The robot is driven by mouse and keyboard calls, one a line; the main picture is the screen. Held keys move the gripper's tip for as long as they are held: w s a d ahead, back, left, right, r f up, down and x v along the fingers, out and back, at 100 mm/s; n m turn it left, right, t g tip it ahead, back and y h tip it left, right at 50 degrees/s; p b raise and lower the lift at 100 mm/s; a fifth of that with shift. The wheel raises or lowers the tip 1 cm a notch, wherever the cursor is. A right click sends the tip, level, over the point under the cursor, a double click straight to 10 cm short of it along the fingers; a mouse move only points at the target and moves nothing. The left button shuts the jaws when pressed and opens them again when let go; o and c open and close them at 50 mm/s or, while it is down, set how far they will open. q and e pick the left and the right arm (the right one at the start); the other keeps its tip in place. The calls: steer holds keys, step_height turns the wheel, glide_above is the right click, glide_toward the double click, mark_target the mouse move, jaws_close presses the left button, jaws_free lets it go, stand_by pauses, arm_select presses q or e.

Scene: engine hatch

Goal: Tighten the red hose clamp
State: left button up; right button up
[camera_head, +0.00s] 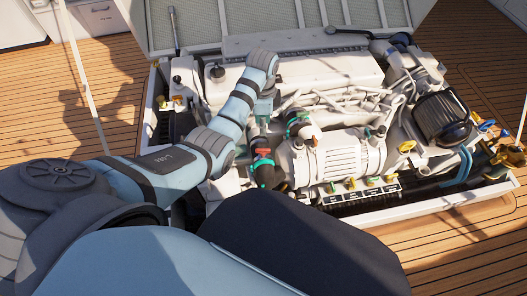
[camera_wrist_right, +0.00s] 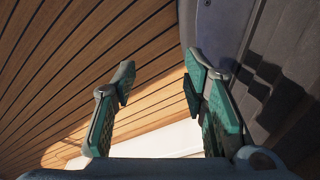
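My left arm reaches in from the left and bends down over the engine.
A raised hatch lid (camera_head: 270,18) stands behind. Wooden deck (camera_head: 60,120) surrounds the hatch.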

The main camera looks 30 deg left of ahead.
arm_select(q)
steer(key=b, duration=0.4)
glide_above(263, 149)
step_height(263, 149, down, 8)
steer(key=shift+s+r, duration=0.1)
steer(key=shift+r, duration=0.05)
step_height(263, 149, down, 5)
steer(key=shift+f+b, duration=0.15)
steer(key=shift+b, duration=1.05)
steer(key=shift+f, duration=0.3)
arm_select(e)
step_height(263, 149, down, 6)
steer(key=w+d, duration=0.2)
steer(key=shift+d+f, duration=0.2)
steer(key=shift+f, duration=0.05)
arm_select(q)
jaws_close()
